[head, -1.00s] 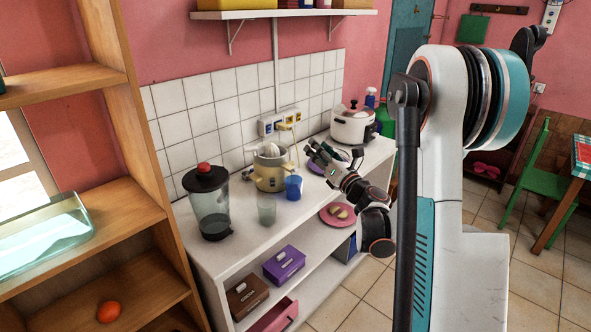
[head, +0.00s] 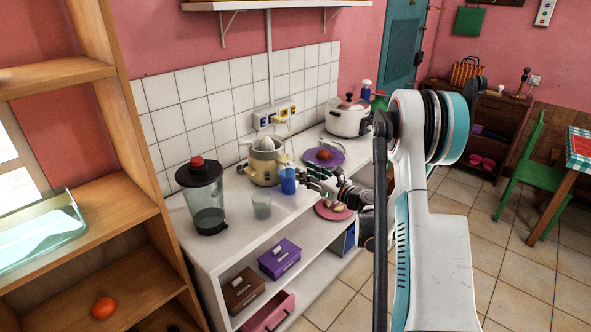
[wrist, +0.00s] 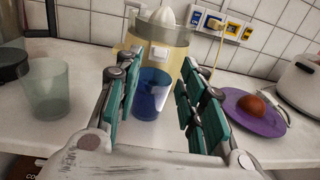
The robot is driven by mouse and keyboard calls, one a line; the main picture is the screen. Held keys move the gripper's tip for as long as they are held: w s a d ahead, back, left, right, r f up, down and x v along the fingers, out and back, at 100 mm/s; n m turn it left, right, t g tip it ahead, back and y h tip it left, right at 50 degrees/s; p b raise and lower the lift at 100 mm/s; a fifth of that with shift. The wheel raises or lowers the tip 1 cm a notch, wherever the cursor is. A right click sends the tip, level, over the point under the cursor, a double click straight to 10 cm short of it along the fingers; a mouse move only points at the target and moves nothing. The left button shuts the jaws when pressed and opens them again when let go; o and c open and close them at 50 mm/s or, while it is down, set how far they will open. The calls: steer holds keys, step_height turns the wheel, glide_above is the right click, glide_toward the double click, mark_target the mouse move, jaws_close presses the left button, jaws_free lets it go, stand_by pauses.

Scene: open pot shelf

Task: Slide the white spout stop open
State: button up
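A cream-yellow citrus juicer (head: 265,163) with a white ribbed cone stands on the white counter against the tiles. In the wrist view its body (wrist: 178,62) is straight ahead, with a small white spout stop (wrist: 159,54) on its front. I cannot tell whether the stop is open. A blue cup (wrist: 151,92) stands in front of the juicer, below the spout; it also shows in the head view (head: 288,180). My gripper (wrist: 156,88) is open and empty, its teal-padded fingers to either side of the cup in the picture. In the head view my gripper (head: 303,176) is low over the counter, right of the cup.
A clear glass (wrist: 45,90) stands left of the cup. A purple plate (wrist: 252,112) with a round brown-orange fruit (wrist: 251,105) lies to the right. A blender (head: 204,197), a white cooker (head: 347,117) and a pink plate (head: 333,210) share the counter. A yellow plug cord hangs behind the juicer.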

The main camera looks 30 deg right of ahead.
mark_target(292, 164)
steer(key=b+x, duration=0.1)
steer(key=x, duration=0.5)
steer(key=shift+w, duration=0.15)
jaws_close()
